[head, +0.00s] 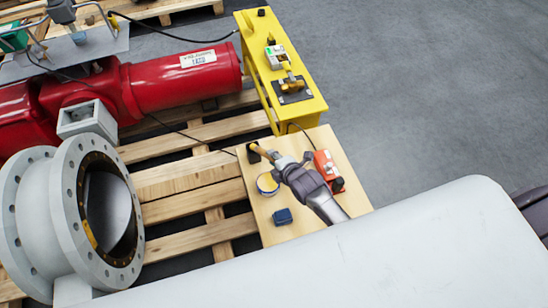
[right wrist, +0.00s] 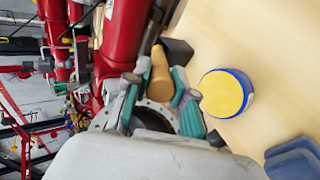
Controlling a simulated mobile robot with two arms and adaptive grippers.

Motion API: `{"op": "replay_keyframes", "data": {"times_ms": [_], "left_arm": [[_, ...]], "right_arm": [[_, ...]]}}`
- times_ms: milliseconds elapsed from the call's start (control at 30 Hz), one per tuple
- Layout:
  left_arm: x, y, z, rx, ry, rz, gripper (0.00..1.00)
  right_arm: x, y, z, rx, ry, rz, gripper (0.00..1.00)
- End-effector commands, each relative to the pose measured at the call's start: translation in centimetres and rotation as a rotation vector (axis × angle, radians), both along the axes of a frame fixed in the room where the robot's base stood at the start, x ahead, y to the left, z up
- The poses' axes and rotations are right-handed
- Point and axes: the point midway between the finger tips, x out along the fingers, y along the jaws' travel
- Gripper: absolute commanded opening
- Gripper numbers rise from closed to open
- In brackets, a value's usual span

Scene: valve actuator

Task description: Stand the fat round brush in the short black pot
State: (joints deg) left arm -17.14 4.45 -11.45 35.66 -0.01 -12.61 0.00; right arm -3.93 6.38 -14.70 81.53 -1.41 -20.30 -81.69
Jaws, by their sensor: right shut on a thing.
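My right gripper (head: 281,162) is shut on the fat round brush (head: 267,153), whose tan wooden part sticks out ahead of the fingers. In the right wrist view, the brush (right wrist: 160,75) lies between the teal-padded fingers (right wrist: 158,96). The short black pot (head: 253,156) stands at the far left corner of the wooden board, right by the brush's outer end; it also shows in the right wrist view (right wrist: 179,50). I cannot tell whether the brush end is over, in or beside the pot. My left gripper is not in view.
On the board (head: 255,215) are a yellow-topped blue tin (head: 267,184), a dark blue object (head: 283,215) and an orange-red device (head: 327,168). A yellow stand (head: 291,95) is behind the board. A red actuator (head: 180,85) and grey flanged valve (head: 60,215) are to the left.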

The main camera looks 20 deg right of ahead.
Motion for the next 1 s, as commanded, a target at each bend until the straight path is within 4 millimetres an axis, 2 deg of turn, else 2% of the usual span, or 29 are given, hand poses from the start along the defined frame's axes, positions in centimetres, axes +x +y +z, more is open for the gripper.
{"op": "replay_keyframes", "data": {"times_ms": [133,167,300,567,667,767,1000], "left_arm": [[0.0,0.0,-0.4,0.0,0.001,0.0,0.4],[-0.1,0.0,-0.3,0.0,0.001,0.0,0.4],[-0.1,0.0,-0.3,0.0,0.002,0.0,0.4],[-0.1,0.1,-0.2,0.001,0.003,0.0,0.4],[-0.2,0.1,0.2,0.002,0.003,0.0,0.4],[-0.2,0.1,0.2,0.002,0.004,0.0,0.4],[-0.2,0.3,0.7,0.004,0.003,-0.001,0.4]], "right_arm": [[0.0,0.0,-0.6,-0.001,0.0,0.001,0.0],[0.0,0.0,-0.4,0.0,0.0,0.0,0.29],[0.0,0.0,-0.4,0.0,0.0,0.0,0.49],[0.0,0.0,-0.3,0.0,0.0,0.0,0.49],[0.0,0.0,0.3,0.0,-0.001,0.0,0.49],[-1.1,-0.3,0.8,-0.002,0.0,0.001,0.49],[-5.4,-1.0,3.7,-0.002,0.001,0.003,0.49]]}}
